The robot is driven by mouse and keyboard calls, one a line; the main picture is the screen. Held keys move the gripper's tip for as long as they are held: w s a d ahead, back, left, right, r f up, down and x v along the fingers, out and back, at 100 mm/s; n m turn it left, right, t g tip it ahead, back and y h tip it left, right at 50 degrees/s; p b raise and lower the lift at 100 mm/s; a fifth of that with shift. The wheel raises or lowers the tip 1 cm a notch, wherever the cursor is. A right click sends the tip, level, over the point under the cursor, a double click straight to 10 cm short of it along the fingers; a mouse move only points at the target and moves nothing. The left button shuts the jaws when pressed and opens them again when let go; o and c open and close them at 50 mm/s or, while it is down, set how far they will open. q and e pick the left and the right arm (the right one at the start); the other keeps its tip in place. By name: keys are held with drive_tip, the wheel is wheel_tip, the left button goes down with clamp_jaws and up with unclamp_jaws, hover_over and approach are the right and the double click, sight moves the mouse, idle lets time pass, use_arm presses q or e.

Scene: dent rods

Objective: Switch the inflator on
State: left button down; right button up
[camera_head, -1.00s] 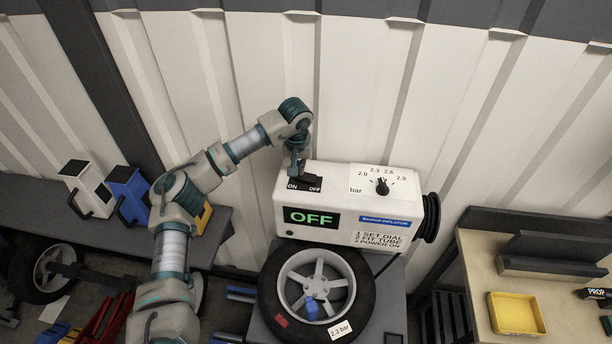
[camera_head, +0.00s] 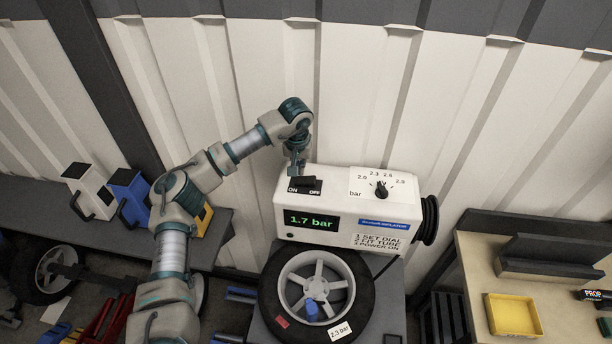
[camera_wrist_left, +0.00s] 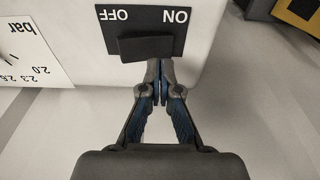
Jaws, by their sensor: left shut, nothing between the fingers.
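The white inflator (camera_head: 330,245) stands behind the wheel in the head view. Its display (camera_head: 311,220) reads 1.7 bar in green. The black rocker switch (camera_head: 306,184) is on its top left, between the words ON and OFF; it also shows in the wrist view (camera_wrist_left: 148,47). My left gripper (camera_head: 297,172) is shut and empty, at the ON side of the switch. In the wrist view its fingertips (camera_wrist_left: 160,68) are at the switch's edge; I cannot tell whether they touch it. My right gripper is not in view.
The pressure dial (camera_head: 381,189) is on the inflator's top right. A wheel (camera_head: 268,300) with a 2.3 bar tag lies in front. A bench with a yellow tray (camera_head: 513,315) is at the right; coloured canisters (camera_head: 128,195) stand at the left.

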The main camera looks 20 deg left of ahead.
sight(299, 180)
use_arm(q)
wheel_tip(299, 180, up, 5)
drive_tip(key=p, duration=0.3)
drive_tip(key=shift+f, duration=0.15)
drive_tip(key=shift+s+f, duration=0.1)
idle(0.4)
